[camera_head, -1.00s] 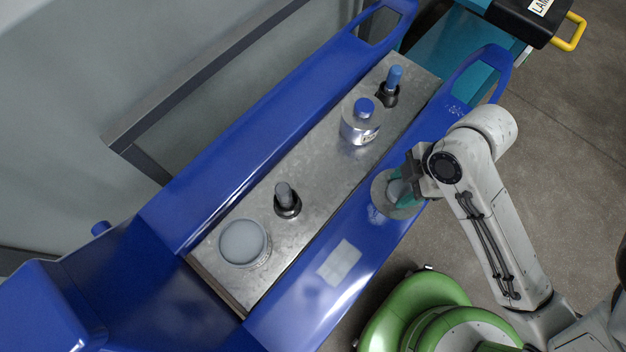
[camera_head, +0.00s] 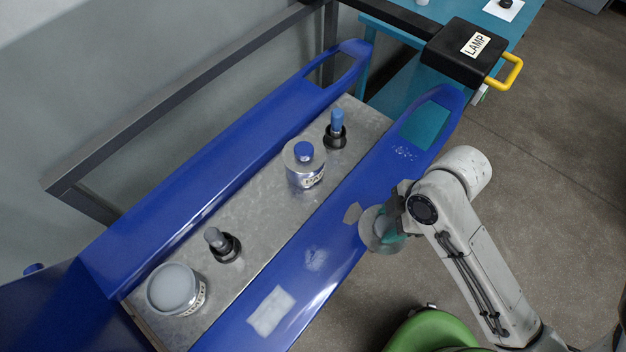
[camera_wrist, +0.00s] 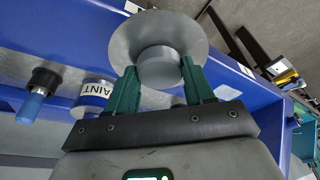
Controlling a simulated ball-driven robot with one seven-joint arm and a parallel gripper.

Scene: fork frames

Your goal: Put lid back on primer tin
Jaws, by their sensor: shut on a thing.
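My gripper (camera_head: 388,226) is shut on the knob of a round grey metal lid (camera_head: 370,231), held beside the outer edge of the blue side rail. In the wrist view the green fingers (camera_wrist: 160,85) clamp the grey knob of the lid (camera_wrist: 190,30). An open tin with grey contents (camera_head: 174,290) stands at the near left end of the metal tray; its label is too small to read. A second tin (camera_head: 305,168) has a lid with a blue knob; in the wrist view its label reads "AINT" (camera_wrist: 94,92).
Grey-handled (camera_head: 220,243) and blue-handled brushes (camera_head: 336,130) stand in black holders on the metal tray (camera_head: 262,200). Blue side rails (camera_head: 330,255) flank it. A black case marked LAMP (camera_head: 465,50) with a yellow handle sits at the back right.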

